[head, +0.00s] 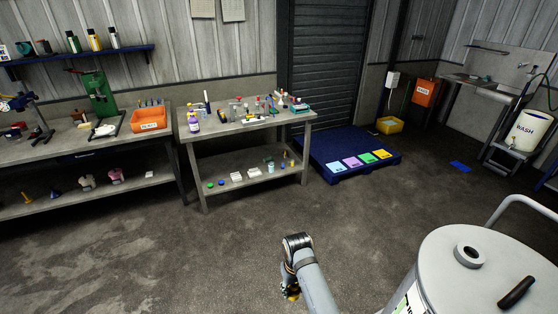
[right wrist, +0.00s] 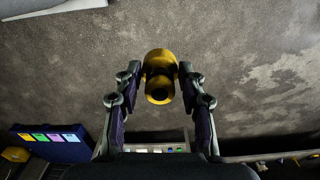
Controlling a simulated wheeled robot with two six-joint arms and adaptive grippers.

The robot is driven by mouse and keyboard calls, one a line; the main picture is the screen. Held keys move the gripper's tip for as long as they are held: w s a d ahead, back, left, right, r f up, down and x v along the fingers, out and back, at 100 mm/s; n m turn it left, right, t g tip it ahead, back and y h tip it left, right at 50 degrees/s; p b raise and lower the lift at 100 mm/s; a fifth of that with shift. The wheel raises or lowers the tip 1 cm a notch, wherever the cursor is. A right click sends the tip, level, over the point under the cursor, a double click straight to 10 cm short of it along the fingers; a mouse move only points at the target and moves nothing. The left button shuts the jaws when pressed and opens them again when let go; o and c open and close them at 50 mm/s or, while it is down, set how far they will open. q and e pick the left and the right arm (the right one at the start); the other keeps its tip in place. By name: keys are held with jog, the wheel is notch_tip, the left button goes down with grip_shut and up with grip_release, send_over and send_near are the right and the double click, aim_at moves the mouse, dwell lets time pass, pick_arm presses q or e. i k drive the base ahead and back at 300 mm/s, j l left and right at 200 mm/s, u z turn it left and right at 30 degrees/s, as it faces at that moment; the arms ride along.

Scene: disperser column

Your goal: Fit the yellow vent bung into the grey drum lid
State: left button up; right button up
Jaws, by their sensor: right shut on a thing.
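The yellow vent bung (right wrist: 160,62) is held between the two fingers of my right gripper (right wrist: 160,77) in the right wrist view. A dark band and a dark round opening show on it. In the head view, my right gripper (head: 291,290) hangs over bare floor, mostly hidden behind my arm, with a bit of yellow showing. The grey drum lid (head: 440,268) is at the lower right, well to the right of the gripper. A raised ring with a dark hole (head: 469,254) and a black handle (head: 517,292) are on it. My left gripper is out of view.
A bent grey rail (head: 522,203) rises behind the drum. Two workbenches hold tools and bottles, one with an orange bin (head: 148,120). A blue pallet (head: 340,174) bears coloured squares. The floor (head: 220,262) between the benches and my arm is clear.

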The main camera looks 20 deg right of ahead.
aim_at(463, 269)
jog(key=i+z, duration=0.3)
jog(key=z, duration=0.15)
jog(key=i+z, duration=0.35)
jog(key=z, duration=0.15)
jog(key=i+j+z, duration=0.25)
jog(key=z, duration=0.2)
jog(key=i+j+z, duration=0.3)
jog(key=z, duration=0.15)
jog(key=i+j+z, duration=0.2)
jog(key=j+z, duration=0.25)
jog(key=l, duration=0.1)
